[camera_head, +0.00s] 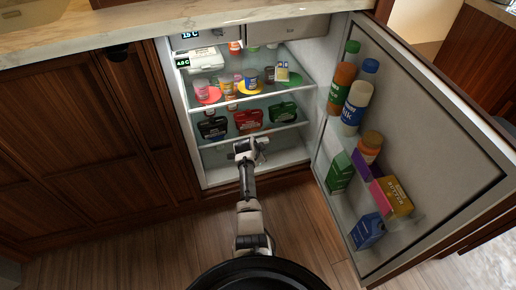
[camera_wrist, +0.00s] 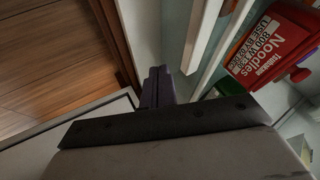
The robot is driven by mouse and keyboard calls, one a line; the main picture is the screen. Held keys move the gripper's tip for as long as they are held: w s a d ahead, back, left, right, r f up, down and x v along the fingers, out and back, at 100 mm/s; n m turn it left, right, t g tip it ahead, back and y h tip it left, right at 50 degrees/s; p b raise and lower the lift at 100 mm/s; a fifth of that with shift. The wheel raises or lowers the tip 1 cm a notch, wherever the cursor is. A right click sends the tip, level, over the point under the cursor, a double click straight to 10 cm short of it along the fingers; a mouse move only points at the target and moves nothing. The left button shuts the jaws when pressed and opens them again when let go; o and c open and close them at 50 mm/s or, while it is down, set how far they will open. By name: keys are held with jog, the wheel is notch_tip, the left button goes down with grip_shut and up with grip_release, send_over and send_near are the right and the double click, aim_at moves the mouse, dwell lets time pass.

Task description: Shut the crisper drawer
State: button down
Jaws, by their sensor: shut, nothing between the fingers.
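The fridge (camera_head: 196,120) stands open under the counter. No part of it is clearly marked as the crisper drawer. Two pale drawer-like fronts (camera_head: 290,29) sit at the top of the compartment. Lower down, a clear level with a pale front edge (camera_head: 255,134) holds dark, red and green packs; I cannot tell whether it is a shelf or a drawer. My gripper (camera_head: 250,148) is at the lower opening, just below that edge. In the wrist view my gripper (camera_wrist: 158,85) is shut and empty, beside a white edge (camera_wrist: 205,35); contact cannot be told.
The fridge door (camera_head: 430,130) stands wide open at the right, its racks holding bottles and boxes. A red noodles pack (camera_wrist: 270,45) is close to my gripper in the wrist view. Wooden cabinets (camera_head: 75,150) flank the left. The wooden floor (camera_head: 180,250) in front is clear.

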jog(key=p+v, duration=0.7)
jog(key=shift+r, duration=0.15)
jog(key=shift+s, duration=0.1)
